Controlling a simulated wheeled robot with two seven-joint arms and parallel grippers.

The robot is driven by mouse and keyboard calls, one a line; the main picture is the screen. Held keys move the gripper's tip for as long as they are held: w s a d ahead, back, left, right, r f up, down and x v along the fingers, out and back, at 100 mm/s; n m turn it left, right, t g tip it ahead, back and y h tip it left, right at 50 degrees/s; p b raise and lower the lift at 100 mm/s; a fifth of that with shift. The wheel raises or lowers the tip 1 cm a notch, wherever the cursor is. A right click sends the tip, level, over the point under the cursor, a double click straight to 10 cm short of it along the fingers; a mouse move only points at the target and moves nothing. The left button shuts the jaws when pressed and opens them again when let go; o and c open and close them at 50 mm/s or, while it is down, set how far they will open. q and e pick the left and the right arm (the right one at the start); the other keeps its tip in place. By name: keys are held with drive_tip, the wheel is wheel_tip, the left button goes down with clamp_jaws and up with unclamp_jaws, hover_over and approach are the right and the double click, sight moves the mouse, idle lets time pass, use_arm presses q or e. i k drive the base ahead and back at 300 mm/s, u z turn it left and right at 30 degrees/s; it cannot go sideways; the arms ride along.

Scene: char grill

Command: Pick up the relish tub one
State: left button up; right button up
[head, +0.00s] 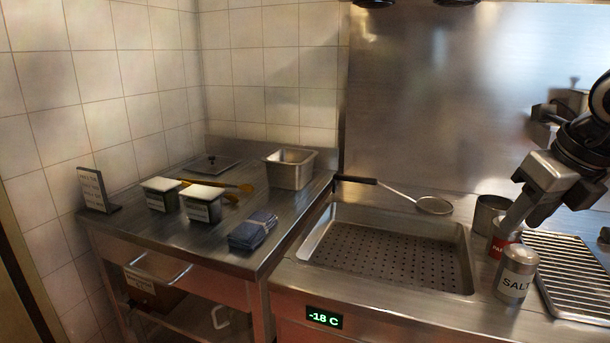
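Two small metal tubs with white lids and white front labels stand side by side on the left steel table: a left tub (160,194) and a right tub (203,203). The label print is too small to read, so I cannot tell which is relish tub one. My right gripper (520,215) is at the far right, pointing down over the red-labelled shaker, far from both tubs. I cannot tell whether its fingers are apart. My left gripper is not in view.
Yellow-handled utensils (228,184) lie behind the tubs. A folded blue cloth (253,231), a deep steel pan (290,170) and a sign (95,190) share the table. A strainer (433,205), perforated basin (390,257), salt shaker (515,273) and grill rack (568,270) are to the right.

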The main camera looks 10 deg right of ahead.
sight(161, 193)
drive_tip(key=u, duration=0.2)
drive_tip(key=i, duration=0.9)
drive_tip(key=u, duration=1.1)
drive_tip(key=i, duration=0.4)
drive_tip(key=u, duration=0.45)
